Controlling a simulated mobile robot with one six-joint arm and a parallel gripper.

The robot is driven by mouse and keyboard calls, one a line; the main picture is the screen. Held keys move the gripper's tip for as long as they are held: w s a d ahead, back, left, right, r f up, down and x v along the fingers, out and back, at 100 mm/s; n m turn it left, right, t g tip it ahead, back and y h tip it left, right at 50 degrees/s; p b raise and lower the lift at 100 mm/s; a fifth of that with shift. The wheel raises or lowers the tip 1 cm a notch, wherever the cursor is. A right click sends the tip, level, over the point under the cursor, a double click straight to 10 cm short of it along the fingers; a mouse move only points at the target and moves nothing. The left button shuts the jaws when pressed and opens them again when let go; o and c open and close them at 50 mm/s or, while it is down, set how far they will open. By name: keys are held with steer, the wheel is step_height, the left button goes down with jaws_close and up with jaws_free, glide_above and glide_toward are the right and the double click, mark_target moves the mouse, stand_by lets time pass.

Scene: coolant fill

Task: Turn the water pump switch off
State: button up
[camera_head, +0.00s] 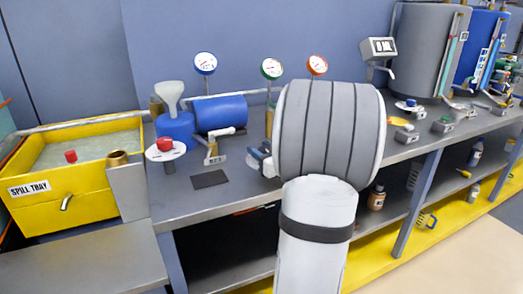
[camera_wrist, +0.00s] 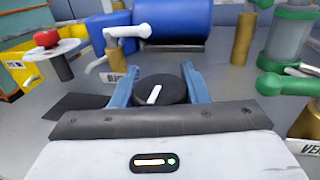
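A round black knob with a white pointer line (camera_wrist: 160,90) stands on the grey bench in the wrist view. The line tilts slightly to the right at its far end. No label naming it as the pump switch is readable. My gripper (camera_wrist: 160,82) has its two blue fingers apart, one on each side of the knob. The fingers look very close to the knob's sides, but I cannot tell whether they press on it. In the head view my gripper (camera_head: 260,160) is at the bench top, partly hidden by my arm, and the knob cannot be made out.
A red button on a white disc (camera_head: 165,145), a blue tank (camera_head: 220,112) and a lever valve (camera_head: 213,150) stand to the left. A yellow spill tray (camera_head: 90,198) is farther left. In the wrist view a green-handled valve (camera_wrist: 290,85) stands close on the right.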

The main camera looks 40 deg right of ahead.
steer(key=c, duration=0.4)
steer(key=shift+c, duration=0.2)
steer(key=shift+n+y+p, duration=0.3)
steer(key=shift+n+y, duration=0.1)
steer(key=shift+y, duration=0.1)
steer(key=n+y+p, duration=0.1)
steer(key=y, duration=0.1)
steer(key=n+y+p, duration=0.1)
steer(key=n+g+y+p, duration=0.1)
steer(key=y, duration=0.1)
steer(key=shift+a+r+y, duration=0.2)
steer(key=shift+a+y, duration=0.05)
steer(key=shift+y, duration=0.05)
steer(key=n+g+y+p, duration=0.1)
steer(key=y, duration=0.1)
steer(key=n+g+y+p, duration=0.1)
steer(key=n+y, duration=0.1)
steer(key=n+g+y+p, duration=0.1)
steer(key=p, duration=0.1)
steer(key=shift+s+a+f+n+g+y, duration=0.2)
steer(key=shift+a+n+g+y, duration=0.1)
steer(key=shift+n+y, duration=0.1)
steer(key=o, duration=1)
